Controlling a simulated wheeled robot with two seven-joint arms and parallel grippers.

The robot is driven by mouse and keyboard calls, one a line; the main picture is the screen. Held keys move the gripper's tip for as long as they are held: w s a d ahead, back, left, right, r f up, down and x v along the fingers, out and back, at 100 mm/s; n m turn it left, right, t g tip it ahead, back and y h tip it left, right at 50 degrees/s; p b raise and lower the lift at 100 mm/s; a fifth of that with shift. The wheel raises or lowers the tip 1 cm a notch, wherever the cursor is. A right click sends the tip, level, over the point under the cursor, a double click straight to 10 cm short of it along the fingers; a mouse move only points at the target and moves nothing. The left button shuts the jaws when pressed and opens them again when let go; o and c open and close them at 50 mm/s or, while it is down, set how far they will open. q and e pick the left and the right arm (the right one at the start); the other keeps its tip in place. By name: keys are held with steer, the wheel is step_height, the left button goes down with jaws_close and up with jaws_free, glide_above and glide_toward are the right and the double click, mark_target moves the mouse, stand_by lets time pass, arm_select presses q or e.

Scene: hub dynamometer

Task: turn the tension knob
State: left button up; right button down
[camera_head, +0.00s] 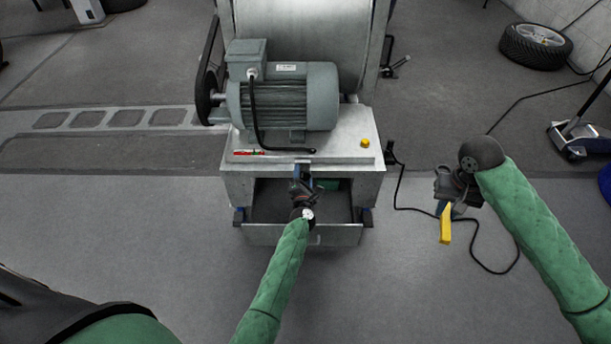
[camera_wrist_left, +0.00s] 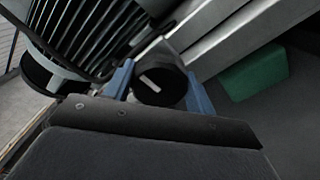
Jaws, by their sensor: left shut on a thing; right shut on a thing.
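The tension knob (camera_wrist_left: 160,86), round and black with a white mark on its face, sits between the two blue fingers of my left gripper (camera_wrist_left: 160,78) in the left wrist view. The fingers are closed on its sides. In the head view my left gripper (camera_head: 302,172) is at the front edge of the dynamometer bench (camera_head: 350,155), above the open drawer, and hides the knob. My right gripper (camera_head: 446,208) is shut on a yellow bar-like thing (camera_head: 446,226) and holds it out to the right of the bench.
A grey motor (camera_head: 290,100) stands on the bench, with a yellow button (camera_head: 365,143) at its right. The open drawer (camera_head: 262,232) juts out below my left gripper, with a green block (camera_wrist_left: 254,72) there. A black cable (camera_head: 398,190) lies on the floor at the right.

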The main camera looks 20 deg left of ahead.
arm_select(q)
steer(key=shift+d, duration=0.1)
steer(key=o, duration=1)
steer(key=shift+s, duration=0.1)
steer(key=v, duration=1.1)
steer(key=shift+s+d, duration=0.15)
steer(key=shift+s, duration=0.2)
